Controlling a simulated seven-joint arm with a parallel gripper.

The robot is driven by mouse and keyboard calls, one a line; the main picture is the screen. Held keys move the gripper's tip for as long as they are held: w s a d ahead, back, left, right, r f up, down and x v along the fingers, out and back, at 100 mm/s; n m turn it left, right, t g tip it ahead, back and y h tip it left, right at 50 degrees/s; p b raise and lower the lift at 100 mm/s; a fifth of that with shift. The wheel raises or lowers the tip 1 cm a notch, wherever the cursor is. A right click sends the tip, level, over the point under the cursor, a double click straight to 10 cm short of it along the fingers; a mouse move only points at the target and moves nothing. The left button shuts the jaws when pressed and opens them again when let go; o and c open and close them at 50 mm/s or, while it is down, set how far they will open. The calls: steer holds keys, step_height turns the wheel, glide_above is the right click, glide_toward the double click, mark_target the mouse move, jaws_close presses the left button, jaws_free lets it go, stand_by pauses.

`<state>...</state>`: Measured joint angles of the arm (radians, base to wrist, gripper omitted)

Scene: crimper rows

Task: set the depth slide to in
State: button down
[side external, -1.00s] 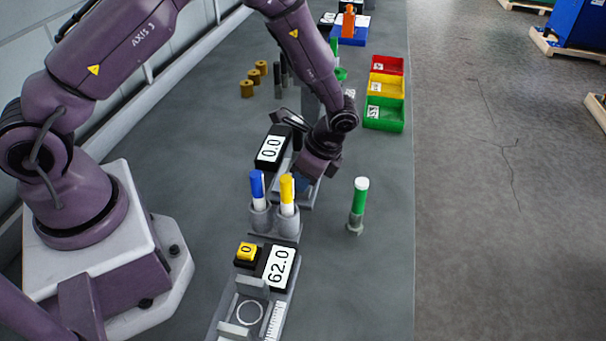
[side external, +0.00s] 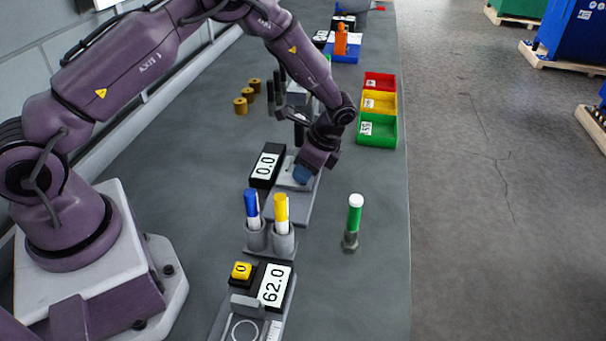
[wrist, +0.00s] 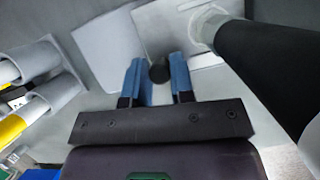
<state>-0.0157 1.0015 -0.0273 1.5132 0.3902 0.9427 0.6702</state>
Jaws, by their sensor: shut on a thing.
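In the side external view, a grey bench unit (side external: 284,211) with a black display (side external: 267,166) reading 0.0 stands in the middle of the bench. My gripper (side external: 302,175) is low over this unit, to the right of the display, with its blue fingertips down at it. In the wrist view, a small dark knob (wrist: 159,71), apparently that of the depth slide, sits between the two blue fingers of my gripper (wrist: 158,78). The fingers are shut on it. The slide's body and its markings are hidden or too small to read.
Blue (side external: 251,205) and yellow (side external: 281,208) markers stand in grey cups in front of the unit. A green marker (side external: 355,215) stands to the right. A second unit reading 62.0 (side external: 274,285) is nearer. Red, yellow and green bins (side external: 378,128) stand behind, right.

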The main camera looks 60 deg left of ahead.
steer(key=shift+w+a, duration=0.15)
steer(key=shift+w, duration=0.1)
steer(key=c, duration=1)
jaws_free()
steer(key=shift+s, duration=0.15)
